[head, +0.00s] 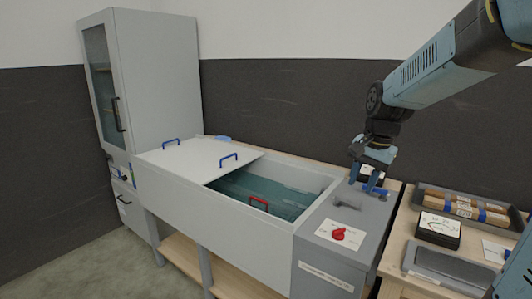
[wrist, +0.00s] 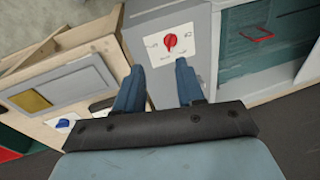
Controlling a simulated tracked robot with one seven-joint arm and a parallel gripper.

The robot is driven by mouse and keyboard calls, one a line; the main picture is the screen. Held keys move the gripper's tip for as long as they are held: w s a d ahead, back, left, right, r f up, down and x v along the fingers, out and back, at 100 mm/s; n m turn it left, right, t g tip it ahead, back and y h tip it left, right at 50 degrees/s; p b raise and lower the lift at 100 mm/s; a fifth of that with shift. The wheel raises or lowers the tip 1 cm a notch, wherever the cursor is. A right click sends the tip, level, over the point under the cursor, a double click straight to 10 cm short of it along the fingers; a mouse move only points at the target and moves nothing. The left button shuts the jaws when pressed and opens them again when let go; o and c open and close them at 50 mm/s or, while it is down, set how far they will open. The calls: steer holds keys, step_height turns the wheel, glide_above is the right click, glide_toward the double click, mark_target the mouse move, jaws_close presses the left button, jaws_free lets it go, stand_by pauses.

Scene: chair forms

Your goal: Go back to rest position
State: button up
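My gripper (head: 371,183) hangs in the air above the grey control box (head: 318,238) at the right end of the long grey tank (head: 230,212). In the wrist view my gripper (wrist: 158,88) has its two blue fingers spread apart, with nothing between them. A red knob (head: 338,234) on a white label sits on top of the box. The knob also shows in the wrist view (wrist: 171,42), beyond the fingertips. My arm reaches in from the upper right of the head view.
The tank's lid (head: 195,153) has blue handles and covers its left part. A red handle (head: 259,203) shows at the open part, over teal liquid. A tall cabinet (head: 160,75) stands left. A wooden table (head: 395,268) at right holds a tray of brown cylinders (head: 465,208) and a black box (head: 438,230).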

steer(key=s+a+r+n+t+h, duration=0.1)
steer(key=s+r+n+t, duration=0.2)
steer(key=s+n, duration=0.5)
steer(key=s+r, duration=0.1)
steer(key=s, duration=0.9)
steer(key=shift+s, duration=0.15)
steer(key=shift+r, duration=0.1)
steer(key=shift+c, duration=0.4)
